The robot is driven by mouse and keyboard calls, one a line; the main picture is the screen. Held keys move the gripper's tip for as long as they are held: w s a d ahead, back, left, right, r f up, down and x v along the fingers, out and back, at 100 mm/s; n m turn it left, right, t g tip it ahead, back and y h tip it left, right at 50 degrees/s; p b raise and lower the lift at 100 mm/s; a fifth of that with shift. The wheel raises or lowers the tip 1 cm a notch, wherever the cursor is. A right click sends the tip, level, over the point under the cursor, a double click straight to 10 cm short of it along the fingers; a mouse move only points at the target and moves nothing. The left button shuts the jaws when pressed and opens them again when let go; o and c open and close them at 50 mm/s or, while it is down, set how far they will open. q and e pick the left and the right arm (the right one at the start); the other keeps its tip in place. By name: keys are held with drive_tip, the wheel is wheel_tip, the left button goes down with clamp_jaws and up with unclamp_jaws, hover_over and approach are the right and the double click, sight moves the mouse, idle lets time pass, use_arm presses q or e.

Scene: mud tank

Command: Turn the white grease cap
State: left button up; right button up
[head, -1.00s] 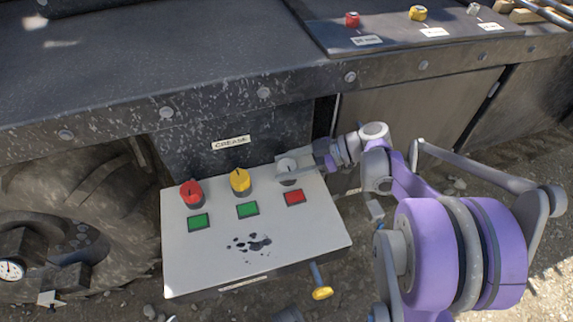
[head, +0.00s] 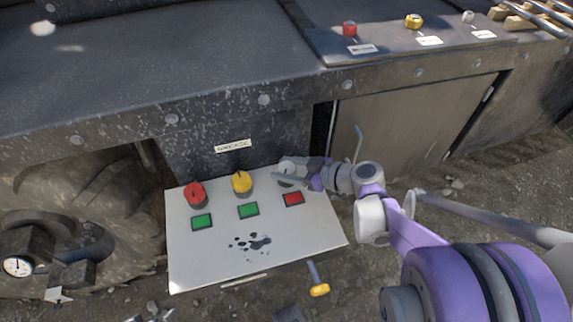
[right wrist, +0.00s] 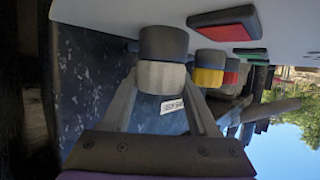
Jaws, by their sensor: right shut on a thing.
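The white grease cap (head: 286,167) is the rightmost of three caps on the pale panel (head: 205,262) under the GREASE label (head: 233,146). My right gripper (head: 284,174) is shut on it, coming in from the right. In the right wrist view the white cap (right wrist: 161,77) sits between the two fingers on a dark collar. Its pointer mark is hidden. The square below it is red (head: 293,199). The red cap (head: 194,193) and yellow cap (head: 242,182) stand to its left, with green squares below. My left gripper is not seen.
A yellow-ended handle (head: 319,289) sticks out below the panel's front edge. A wheel (head: 75,205) and a gauge (head: 17,267) are at the left. An upper shelf (head: 390,48) bears small red, yellow and white caps. Gravel ground lies at the right.

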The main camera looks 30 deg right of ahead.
drive_tip(key=m+t+h+p, duration=0.1)
drive_tip(key=m+h, duration=0.2)
drive_tip(key=h, duration=0.1)
drive_tip(key=shift+a+m+t, duration=0.1)
drive_tip(key=shift+m+t, duration=0.2)
drive_tip(key=shift+m+h, duration=1)
drive_tip(key=shift+h, duration=0.1)
drive_tip(key=shift+m+h, duration=0.4)
drive_tip(key=shift+h, duration=0.1)
drive_tip(key=o, duration=1.4)
drive_tip(key=shift+c, duration=0.2)
drive_tip(key=p+v, duration=0.4)
drive_tip(key=v, duration=0.5)
drive_tip(key=shift+s+r, duration=0.15)
drive_tip(key=shift+s, duration=0.25)
drive_tip(key=shift+s+r+p, duration=0.1)
drive_tip(key=shift+s+p, duration=0.25)
drive_tip(key=shift+s, duration=0.15)
